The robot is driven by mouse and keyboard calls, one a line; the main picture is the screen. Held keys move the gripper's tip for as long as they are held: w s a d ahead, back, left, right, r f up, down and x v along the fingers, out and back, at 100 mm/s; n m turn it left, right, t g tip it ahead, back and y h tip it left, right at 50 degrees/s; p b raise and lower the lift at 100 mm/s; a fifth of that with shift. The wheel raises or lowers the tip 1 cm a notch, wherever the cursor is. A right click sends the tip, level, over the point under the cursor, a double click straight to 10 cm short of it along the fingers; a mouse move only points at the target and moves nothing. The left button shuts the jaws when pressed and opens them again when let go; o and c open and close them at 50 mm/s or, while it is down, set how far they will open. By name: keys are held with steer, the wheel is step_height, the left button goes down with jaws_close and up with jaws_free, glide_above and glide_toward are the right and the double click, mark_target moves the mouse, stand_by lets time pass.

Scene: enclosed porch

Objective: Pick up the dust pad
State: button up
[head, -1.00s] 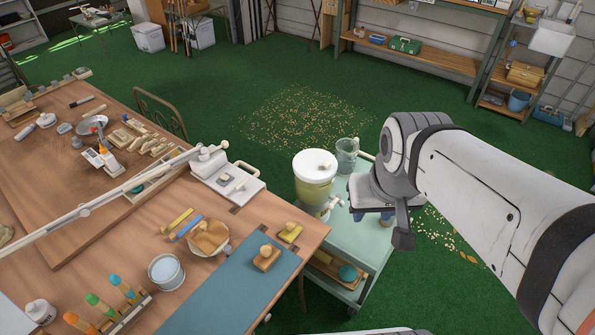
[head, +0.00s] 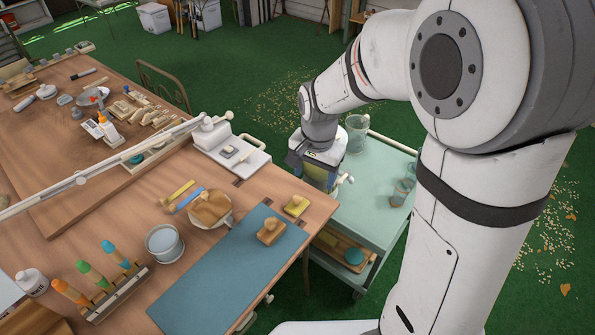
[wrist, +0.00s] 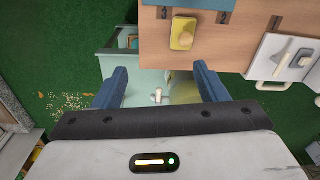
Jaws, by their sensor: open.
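Two knobbed pads lie at the near right corner of the wooden table, and I cannot tell for sure which is the dust pad. A yellow pad with a pale knob (head: 296,206) sits by the table edge; it also shows at the top of the wrist view (wrist: 183,35). A tan block with a round knob (head: 269,232) sits on the blue mat. My gripper (wrist: 161,72) is open and empty, pointing down. In the head view it is over the trolley, beside the table edge, with its fingertips mostly hidden. In the wrist view the yellow pad lies beyond its fingers.
A teal trolley (head: 372,205) stands against the table, with a yellowish spigot container (head: 316,177) partly hidden under my gripper. A clear jug (head: 356,132) stands behind it. The blue mat (head: 220,277) is mostly bare. A white hinged device (head: 233,160) stands near the table edge.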

steer(key=m+b, duration=0.1)
steer(key=m, duration=0.1)
glide_above(296, 198)
steer(key=s, duration=0.1)
steer(key=shift+g, duration=0.3)
step_height(296, 198, down, 8)
steer(key=shift+s, duration=0.1)
steer(key=f, duration=0.5)
steer(key=w+f, duration=0.1)
steer(key=f, duration=0.1)
steer(key=shift+f, duration=0.3)
steer(key=c, duration=1.1)
